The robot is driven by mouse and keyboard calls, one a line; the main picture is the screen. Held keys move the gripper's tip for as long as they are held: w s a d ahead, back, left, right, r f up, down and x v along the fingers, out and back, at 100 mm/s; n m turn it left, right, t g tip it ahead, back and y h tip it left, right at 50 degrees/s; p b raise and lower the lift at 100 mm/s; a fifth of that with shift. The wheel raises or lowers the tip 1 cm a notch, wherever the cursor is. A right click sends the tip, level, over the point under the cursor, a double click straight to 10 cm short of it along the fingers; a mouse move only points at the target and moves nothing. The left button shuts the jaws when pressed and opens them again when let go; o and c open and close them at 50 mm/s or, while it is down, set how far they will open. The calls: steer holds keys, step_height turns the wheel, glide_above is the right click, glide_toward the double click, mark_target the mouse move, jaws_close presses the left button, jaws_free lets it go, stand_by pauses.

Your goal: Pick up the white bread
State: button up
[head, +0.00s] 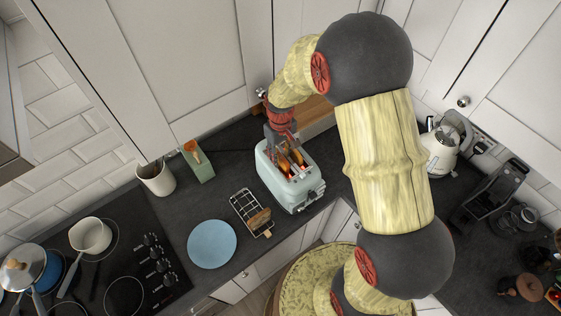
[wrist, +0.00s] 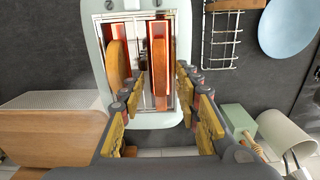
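Two upright bread slices stand in the slots of the pale mint toaster (head: 303,196), whose slots glow orange-red. In the wrist view, one browned slice (wrist: 116,62) is in the left slot and another slice (wrist: 161,75), lit reddish, is in the right slot of the toaster (wrist: 91,30). I cannot tell by colour which is the white bread. My gripper (head: 281,142) is over the toaster's back end. In the wrist view my gripper (wrist: 162,85) is open, its fingers on either side of the right slice, with gaps visible. The slices' lower parts are hidden in the slots.
A wire rack (head: 243,208) with a brown item and a blue plate (head: 212,244) lie left of the toaster. A green box (head: 198,164) and a white utensil pot (head: 156,179) stand behind. A wooden board (wrist: 50,135) is close beside the toaster.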

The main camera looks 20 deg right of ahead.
steer(key=shift+f, duration=0.6)
steer(key=shift+c, duration=0.6)
steer(key=c, duration=0.7)
jaws_close()
